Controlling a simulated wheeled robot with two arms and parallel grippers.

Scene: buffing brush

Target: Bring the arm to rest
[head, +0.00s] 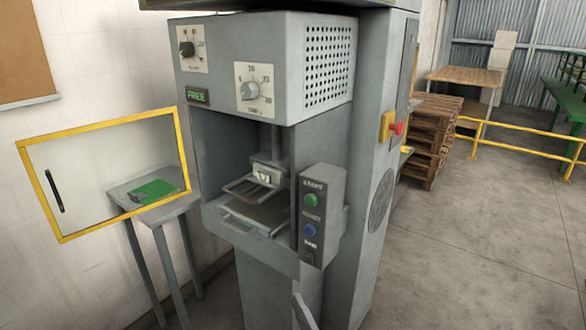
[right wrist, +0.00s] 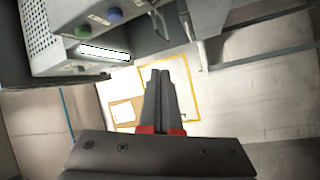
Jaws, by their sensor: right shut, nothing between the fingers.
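My right gripper (right wrist: 162,73) is shut and empty in the right wrist view, its two dark fingers pressed together. In the head view, only a thin grey piece, seemingly its tip (head: 303,311), shows at the bottom edge, in front of the machine. The grey machine (head: 215,45) stands upright with an open work bay. Its button panel (head: 322,215) has a green and a blue button and also shows in the right wrist view (right wrist: 60,45). The gripper is apart from the panel. My left gripper is in neither view.
A yellow-framed clear door (head: 110,118) stands open at the left. Behind it, a small grey table (head: 165,205) bears a green item (head: 155,189). A red button on a yellow box (head: 397,128), wooden pallets (head: 430,135) and a yellow rail (head: 515,149) are at right.

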